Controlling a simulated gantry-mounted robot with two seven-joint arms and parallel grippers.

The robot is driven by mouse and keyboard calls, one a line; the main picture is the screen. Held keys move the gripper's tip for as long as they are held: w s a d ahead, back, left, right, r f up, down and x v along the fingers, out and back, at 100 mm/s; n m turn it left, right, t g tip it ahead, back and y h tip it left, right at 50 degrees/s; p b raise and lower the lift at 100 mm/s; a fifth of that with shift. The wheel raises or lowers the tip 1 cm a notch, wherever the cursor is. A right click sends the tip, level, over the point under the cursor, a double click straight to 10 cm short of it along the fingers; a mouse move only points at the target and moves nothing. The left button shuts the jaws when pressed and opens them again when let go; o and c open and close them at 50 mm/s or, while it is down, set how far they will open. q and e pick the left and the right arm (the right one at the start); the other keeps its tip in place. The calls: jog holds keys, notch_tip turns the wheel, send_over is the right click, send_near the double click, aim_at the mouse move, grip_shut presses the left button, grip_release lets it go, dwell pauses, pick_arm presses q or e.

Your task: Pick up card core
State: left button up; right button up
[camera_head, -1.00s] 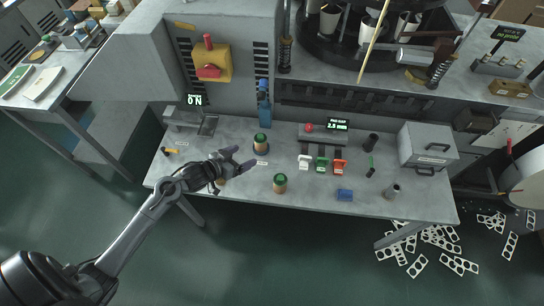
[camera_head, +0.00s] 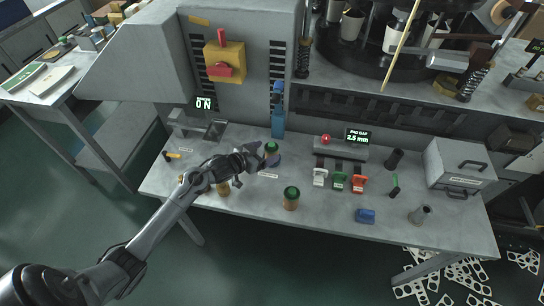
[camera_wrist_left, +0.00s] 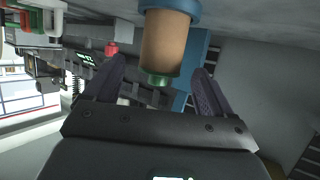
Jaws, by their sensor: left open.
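A brown, card-coloured cylinder with a green top (camera_head: 271,149), seemingly a card core, stands on a dark blue round base at the back of the bench. My left gripper (camera_head: 258,160) is open and empty just in front of it, to its left. In the left wrist view, which appears upside down, the cylinder (camera_wrist_left: 165,45) shows between and beyond the open fingers (camera_wrist_left: 158,80), its green end towards them and the blue base at the top. I see no finger touching it. My right gripper is not in view.
Another green-topped brown cylinder (camera_head: 291,198) stands to the right, and a brown one (camera_head: 222,189) stands below my left wrist. White, green and red clips (camera_head: 339,181) and a blue block (camera_head: 365,216) lie farther right.

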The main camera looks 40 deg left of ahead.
aim_at(274, 149)
pick_arm(q)
jog(key=shift+w+f, duration=0.4)
jog(key=shift+w, duration=0.2)
jog(key=b+x, duration=0.2)
jog(key=x, duration=0.2)
jog(key=shift+f, duration=0.2)
jog(key=shift+w+f, duration=0.1)
jog(key=shift+w, duration=0.2)
jog(key=c, duration=1.1)
